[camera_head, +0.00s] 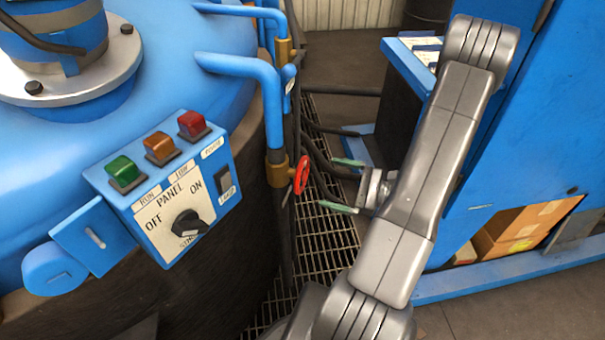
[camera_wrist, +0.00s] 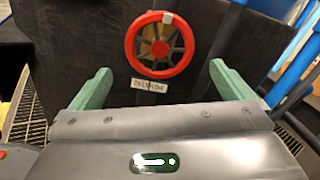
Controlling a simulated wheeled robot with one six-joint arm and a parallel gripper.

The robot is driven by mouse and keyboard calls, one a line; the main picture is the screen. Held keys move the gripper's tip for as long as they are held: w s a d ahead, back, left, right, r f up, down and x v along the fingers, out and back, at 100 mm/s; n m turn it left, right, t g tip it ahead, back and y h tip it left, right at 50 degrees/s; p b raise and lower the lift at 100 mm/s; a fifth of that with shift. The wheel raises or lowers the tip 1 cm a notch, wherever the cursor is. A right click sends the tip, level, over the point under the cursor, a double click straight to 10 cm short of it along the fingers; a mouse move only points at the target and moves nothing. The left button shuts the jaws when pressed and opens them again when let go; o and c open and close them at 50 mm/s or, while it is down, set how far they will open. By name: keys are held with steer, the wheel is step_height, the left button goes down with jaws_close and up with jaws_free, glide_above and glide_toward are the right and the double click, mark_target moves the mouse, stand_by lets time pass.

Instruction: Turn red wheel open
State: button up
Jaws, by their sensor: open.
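The red wheel (camera_head: 301,175) sits on a brass valve body (camera_head: 279,171) on the blue pipe beside the furnace. In the wrist view the red wheel (camera_wrist: 160,45) faces me as a spoked ring, with a pale mark at its top and a small label (camera_wrist: 149,86) below it. My gripper (camera_head: 343,184) is to the right of the wheel in the head view, its green fingers apart and pointing toward it. In the wrist view my gripper (camera_wrist: 160,82) is open and empty. The wheel lies ahead, between the two fingers' directions, and no contact shows.
A control panel (camera_head: 168,190) with green, orange and red lights and a black knob juts from the blue furnace (camera_head: 165,60) at left. Blue pipes (camera_head: 270,90) rise near the wheel. A floor grating (camera_head: 325,235) lies below. A blue cabinet (camera_head: 530,130) stands at right.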

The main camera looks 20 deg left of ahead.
mark_target(305, 176)
steer(key=a, duration=0.9)
steer(key=shift+s+a, duration=0.15)
steer(key=shift+s, duration=0.2)
steer(key=c, duration=0.7)
